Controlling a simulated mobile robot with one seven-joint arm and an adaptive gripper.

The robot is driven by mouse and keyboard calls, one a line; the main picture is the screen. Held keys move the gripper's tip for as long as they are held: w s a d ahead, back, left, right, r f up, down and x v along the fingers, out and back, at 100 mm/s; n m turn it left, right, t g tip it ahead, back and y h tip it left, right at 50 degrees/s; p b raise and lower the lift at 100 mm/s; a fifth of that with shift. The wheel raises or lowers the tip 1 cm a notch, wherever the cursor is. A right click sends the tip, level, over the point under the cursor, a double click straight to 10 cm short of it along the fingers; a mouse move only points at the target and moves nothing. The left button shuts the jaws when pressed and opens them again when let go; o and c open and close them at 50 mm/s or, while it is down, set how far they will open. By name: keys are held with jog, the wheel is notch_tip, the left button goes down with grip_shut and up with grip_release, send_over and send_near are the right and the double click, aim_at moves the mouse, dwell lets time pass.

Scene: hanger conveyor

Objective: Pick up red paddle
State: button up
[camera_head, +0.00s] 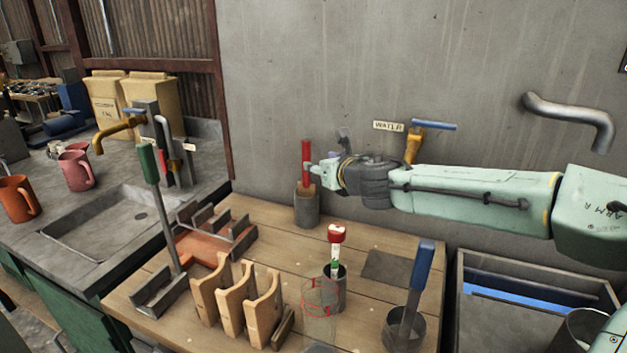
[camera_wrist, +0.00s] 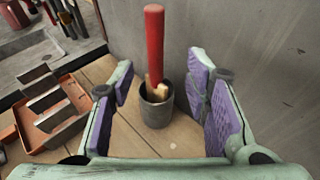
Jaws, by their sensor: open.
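The red paddle (camera_head: 306,162) stands upright, handle up, in a dark grey cup (camera_head: 306,208) on the wooden table by the wall. Its lighter wooden lower part sits inside the cup. In the wrist view the red handle (camera_wrist: 154,45) rises ahead of my gripper, framed between its two purple-padded fingers (camera_wrist: 162,85), with clear space on both sides. The cup (camera_wrist: 156,104) also shows there. In the head view my gripper (camera_head: 328,174) reaches in from the right, level with the handle's lower part, and is open and empty.
A red-and-white-topped tool (camera_head: 336,236) and a blue-handled tool (camera_head: 422,266) stand in cups nearer the front. A wooden rack (camera_head: 232,295), an orange tray (camera_head: 215,240) and a green-handled stand (camera_head: 147,165) are to the left. The wall is close behind the paddle.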

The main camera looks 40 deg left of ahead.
aim_at(306, 183)
jog(key=x, duration=0.9)
jog(key=shift+s+a+f, duration=0.25)
jog(key=shift+a+f, duration=0.1)
jog(key=shift+a, duration=0.05)
jog(key=shift+c, duration=0.4)
grip_shut()
